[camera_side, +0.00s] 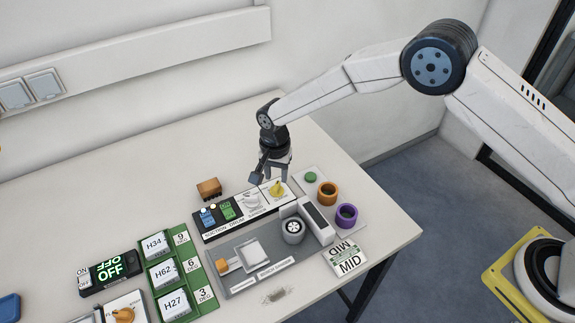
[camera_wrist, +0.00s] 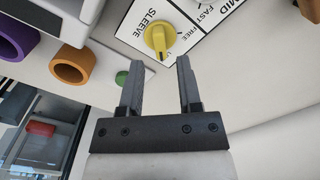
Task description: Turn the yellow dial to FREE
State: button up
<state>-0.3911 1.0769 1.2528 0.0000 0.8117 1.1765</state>
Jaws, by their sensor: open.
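The yellow dial (camera_side: 277,188) sits at the right end of the dark-and-white control panel, just below my gripper (camera_side: 275,172) in the side view. In the wrist view the dial (camera_wrist: 157,37) is beside the words SLEEVE and FREE. My gripper (camera_wrist: 160,64) is open and empty. Its two fingertips are apart, just short of the dial in the wrist view, and do not appear to touch it.
A white knob (camera_side: 251,199) stands left of the dial. A green button (camera_side: 311,176), an orange ring (camera_side: 328,192) and a purple ring (camera_side: 346,216) are to its right. A grey grinding station (camera_side: 262,277) lies in front.

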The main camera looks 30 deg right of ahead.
aim_at(277, 185)
jog(key=shift+f, duration=2.1)
dwell(0.4)
jog(key=shift+r, duration=0.1)
dwell(0.5)
grip_shut()
jog(key=n, duration=0.8)
jog(key=shift+n, duration=2.2)
